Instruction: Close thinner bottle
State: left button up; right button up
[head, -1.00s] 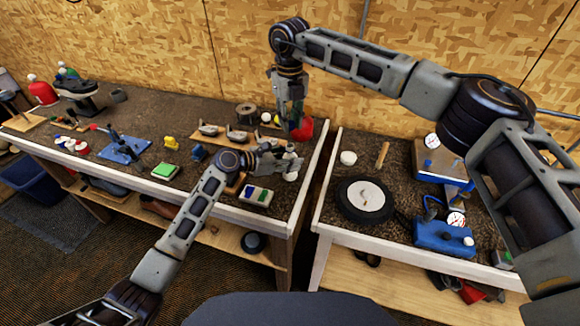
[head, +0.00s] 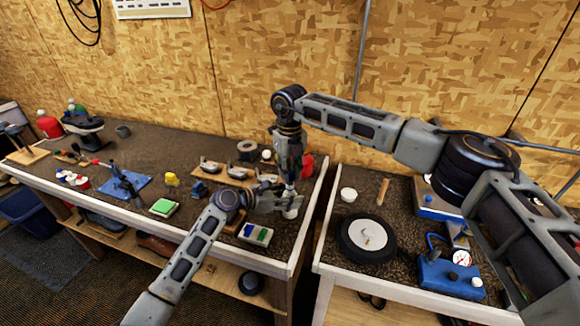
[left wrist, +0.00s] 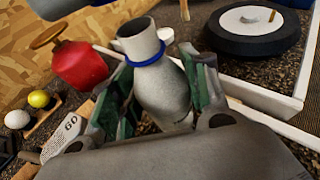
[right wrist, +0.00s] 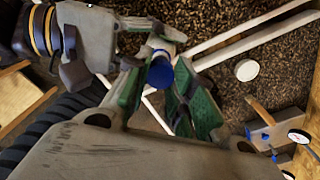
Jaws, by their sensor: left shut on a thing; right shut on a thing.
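My left gripper (head: 286,202) is shut on a whitish bottle (head: 290,213). In the left wrist view the bottle (left wrist: 165,95) stands tilted between the green finger pads (left wrist: 160,95), with a blue ring around its neck. My right gripper (head: 290,182) points down just above the bottle. In the right wrist view a small blue cap (right wrist: 160,70) sits between the right fingers (right wrist: 160,90), which are shut on it. The cap is close over the bottle's top.
A red can (head: 307,166) with a brown top in the left wrist view stands just behind the grippers. Clubs' wooden stand (head: 225,175) and a coloured box (head: 256,234) are near on the left bench. A white round lid (head: 348,194) and black wheel (head: 368,239) are on the right bench.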

jog(key=shift+f, duration=0.15)
dwell(0.6)
jog(key=shift+f, duration=0.8)
jog(key=shift+f, duration=0.55)
dwell(0.8)
